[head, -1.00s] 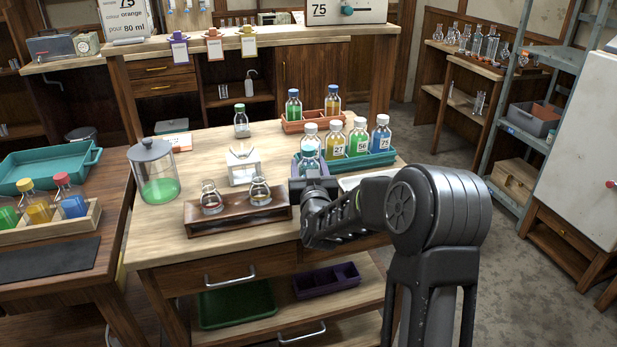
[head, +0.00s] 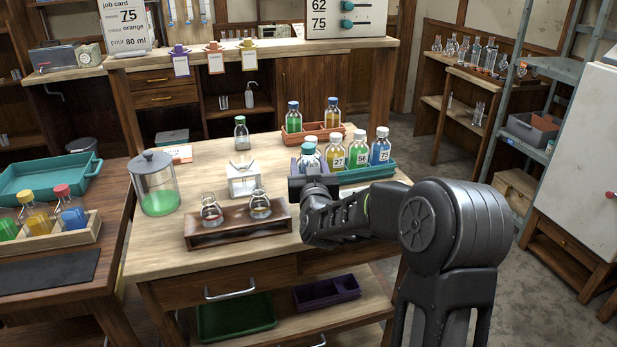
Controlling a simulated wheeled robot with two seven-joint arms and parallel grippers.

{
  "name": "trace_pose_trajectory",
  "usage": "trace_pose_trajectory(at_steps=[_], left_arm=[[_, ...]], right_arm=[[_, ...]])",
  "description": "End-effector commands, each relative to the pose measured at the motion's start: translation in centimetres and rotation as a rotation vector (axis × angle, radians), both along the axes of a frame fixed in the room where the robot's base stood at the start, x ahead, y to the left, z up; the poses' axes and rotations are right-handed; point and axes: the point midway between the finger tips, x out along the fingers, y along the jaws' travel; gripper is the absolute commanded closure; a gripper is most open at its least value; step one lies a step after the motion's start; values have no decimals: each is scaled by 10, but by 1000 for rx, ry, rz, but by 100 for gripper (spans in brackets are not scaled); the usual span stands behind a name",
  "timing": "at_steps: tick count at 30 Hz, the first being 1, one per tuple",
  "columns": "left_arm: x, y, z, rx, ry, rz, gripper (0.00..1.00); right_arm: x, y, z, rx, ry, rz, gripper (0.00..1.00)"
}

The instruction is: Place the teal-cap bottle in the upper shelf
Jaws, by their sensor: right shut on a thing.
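The teal-cap bottle (head: 309,160) is in the jaws of my right gripper (head: 312,180), near the left end of the teal tray (head: 366,174). The gripper hides its lower part, and I cannot tell how far it is off the table. A white-cap bottle stands right behind it, mostly covered. Grey metal shelving (head: 513,130) stands at the right. A wooden shelf unit (head: 455,104) with two levels stands behind it; glassware is on its top. Which of these is the upper shelf is not marked. My left gripper is not in view.
White-cap bottles (head: 381,150) stand in the teal tray. Behind it is an orange tray (head: 312,134) with two bottles. A wooden rack (head: 238,232) with two flasks, a white stand (head: 242,182) and a lidded jar (head: 156,185) are to the left.

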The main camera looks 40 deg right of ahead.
Motion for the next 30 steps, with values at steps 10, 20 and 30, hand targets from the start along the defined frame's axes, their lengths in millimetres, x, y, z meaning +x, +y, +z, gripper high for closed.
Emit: trace_pose_trajectory(at_steps=[10,20,30], left_arm=[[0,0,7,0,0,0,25],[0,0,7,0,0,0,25],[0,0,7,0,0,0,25]], right_arm=[[0,0,58,0,-2,0,100],[0,0,60,-1,-2,0,100],[0,0,60,-1,-2,0,100]])
